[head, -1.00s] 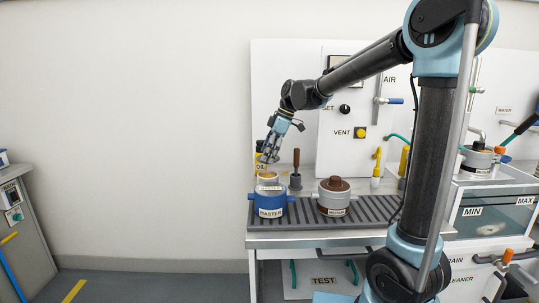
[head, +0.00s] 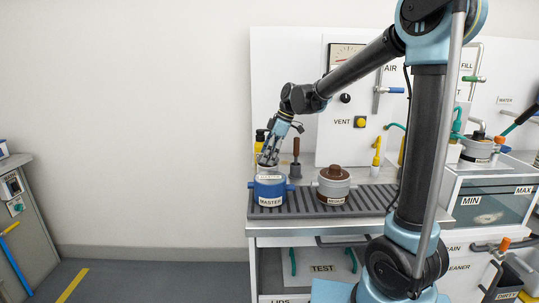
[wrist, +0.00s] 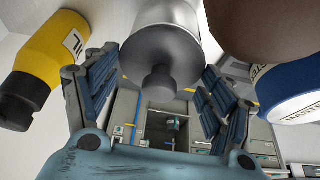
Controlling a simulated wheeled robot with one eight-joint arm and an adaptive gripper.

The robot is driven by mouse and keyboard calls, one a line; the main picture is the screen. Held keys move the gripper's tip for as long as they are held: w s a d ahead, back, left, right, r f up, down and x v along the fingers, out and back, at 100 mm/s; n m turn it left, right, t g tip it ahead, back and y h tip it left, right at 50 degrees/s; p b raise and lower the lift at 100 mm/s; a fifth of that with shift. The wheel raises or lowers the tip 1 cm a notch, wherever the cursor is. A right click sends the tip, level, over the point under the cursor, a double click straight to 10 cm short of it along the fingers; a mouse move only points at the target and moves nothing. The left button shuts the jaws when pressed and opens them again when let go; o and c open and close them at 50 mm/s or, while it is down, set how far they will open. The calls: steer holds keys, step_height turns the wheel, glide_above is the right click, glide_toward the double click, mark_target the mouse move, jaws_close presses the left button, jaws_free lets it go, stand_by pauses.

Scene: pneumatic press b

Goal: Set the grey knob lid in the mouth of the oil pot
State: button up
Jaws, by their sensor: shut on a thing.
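The grey knob lid (wrist: 138,62) shows in the wrist view as a dark round face with a knob at its centre. My gripper (wrist: 163,72) is shut on it, with a finger at either side of its edge. Directly behind the lid, in line with it, is a silver cylinder (wrist: 168,14), apparently the oil pot. The lid covers its mouth, and I cannot tell how deep it sits. In the head view my gripper (head: 267,160) points down at the oil pot (head: 267,170), which is small and partly hidden behind the blue MASTER pot.
The blue MASTER pot (head: 270,189) stands close in front. A yellow bottle (wrist: 55,55) is close beside the gripper. A brown-lidded pot (head: 333,188) and an upright brown handle (head: 296,150) stand to the right. The wall to the left is clear.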

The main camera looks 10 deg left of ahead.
steer(key=shift+f, duration=0.65)
stand_by(0.6)
steer(key=o, duration=1.1)
steer(key=shift+o, duration=0.2)
steer(key=shift+r, duration=0.1)
steer(key=v, duration=1.1)
steer(key=shift+d+r, duration=0.2)
steer(key=shift+r, duration=0.15)
